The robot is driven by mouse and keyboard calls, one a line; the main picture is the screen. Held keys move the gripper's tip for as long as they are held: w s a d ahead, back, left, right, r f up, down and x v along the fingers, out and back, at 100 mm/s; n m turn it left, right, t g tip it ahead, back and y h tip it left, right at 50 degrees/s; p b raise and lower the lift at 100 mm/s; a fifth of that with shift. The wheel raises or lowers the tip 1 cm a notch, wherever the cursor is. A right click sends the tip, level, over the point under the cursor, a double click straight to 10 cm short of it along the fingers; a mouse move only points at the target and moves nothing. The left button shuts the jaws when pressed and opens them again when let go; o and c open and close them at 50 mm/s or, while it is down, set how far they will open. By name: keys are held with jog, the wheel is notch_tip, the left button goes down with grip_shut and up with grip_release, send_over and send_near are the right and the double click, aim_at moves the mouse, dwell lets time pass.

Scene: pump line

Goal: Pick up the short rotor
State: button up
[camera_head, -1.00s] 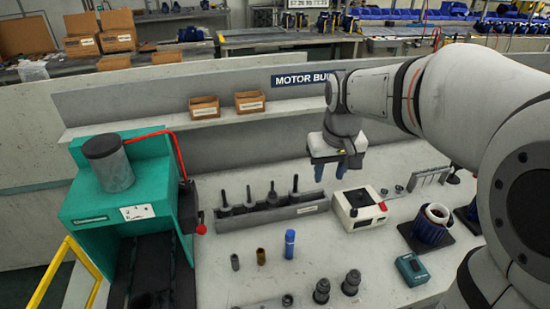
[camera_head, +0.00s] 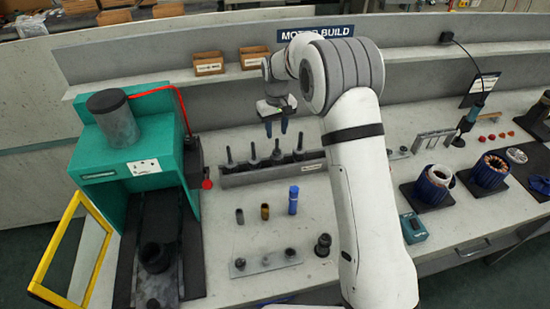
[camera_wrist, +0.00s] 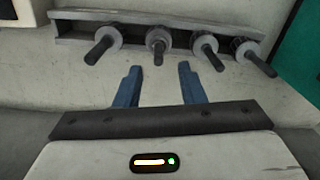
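Several dark rotors with upright shafts stand in a row in a grey rack (camera_head: 270,176) on the bench. The rack also shows along the top of the wrist view (camera_wrist: 75,28). One rotor (camera_wrist: 157,38) lies straight ahead of my fingers there, with others on both sides. Viewing angle makes their lengths hard to compare, so I cannot tell which is the short rotor. My gripper (camera_head: 276,128) is open and empty, pointing down above the bench near the rack. In the wrist view its two blue fingers (camera_wrist: 158,72) are apart, with nothing between them.
The green press (camera_head: 130,150), with a yellow guard frame (camera_head: 75,245), stands left of the rack. A blue cylinder (camera_head: 293,200) and small sleeves stand in front. My arm covers the bench right of the rack. Blue stators (camera_head: 433,187) stand farther right.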

aim_at(277, 141)
notch_tip(277, 141, down, 5)
jog(key=shift+d+f+p, duration=0.1)
jog(key=shift+f+p, duration=0.1)
jog(key=shift+p, duration=0.75)
jog(key=shift+s, duration=0.1)
jog(key=shift+c, duration=0.2)
grip_shut()
jog(key=shift+r, duration=0.1)
